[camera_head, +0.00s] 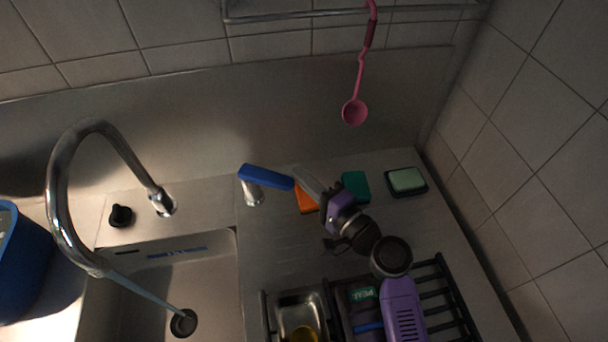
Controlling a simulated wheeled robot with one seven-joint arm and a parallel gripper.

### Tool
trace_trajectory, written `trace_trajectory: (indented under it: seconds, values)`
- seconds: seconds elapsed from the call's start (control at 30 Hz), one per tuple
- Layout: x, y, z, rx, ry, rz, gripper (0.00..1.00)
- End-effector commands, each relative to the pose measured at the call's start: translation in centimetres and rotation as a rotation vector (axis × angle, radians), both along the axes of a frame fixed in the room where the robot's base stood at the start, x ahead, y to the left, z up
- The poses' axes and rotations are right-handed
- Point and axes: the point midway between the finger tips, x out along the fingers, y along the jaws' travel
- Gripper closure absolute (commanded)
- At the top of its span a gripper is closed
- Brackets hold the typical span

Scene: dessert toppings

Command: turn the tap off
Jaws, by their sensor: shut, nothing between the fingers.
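The tap's chrome spout (62,190) arches over the sink at the left. A thin bluish stream of water (145,294) runs from its mouth down to the drain. The tap's blue lever (266,177) sits on a short chrome post (253,194) right of the basin and points to the right. My gripper (302,178) is shut and empty, with its grey fingertips close to the lever's right end. I cannot tell whether they touch it. My purple wrist and arm reach in from the lower right.
An orange sponge (306,203) lies just under my gripper, and a green block (355,186) and a soap dish (406,181) lie to its right. A dark rack (437,292) stands in front with a metal tray (303,308). A pink ladle (355,111) hangs above from a rail.

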Motion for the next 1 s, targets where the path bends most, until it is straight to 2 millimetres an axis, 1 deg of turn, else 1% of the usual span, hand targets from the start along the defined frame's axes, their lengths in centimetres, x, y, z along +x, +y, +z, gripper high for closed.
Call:
trace_trajectory:
  seconds: [0.17, 0.37, 0.67, 1.0]
  values:
    - [-0.2, 0.0, 0.0, 0.0, 0.0, 0.0, 1.0]
    - [-1.2, 0.2, -0.1, 0.001, -0.001, 0.001, 1.0]
    - [-4.1, 1.1, -0.2, 0.0, 0.0, 0.002, 1.0]
    - [-7.0, 3.0, 0.0, 0.001, -0.001, 0.002, 1.0]
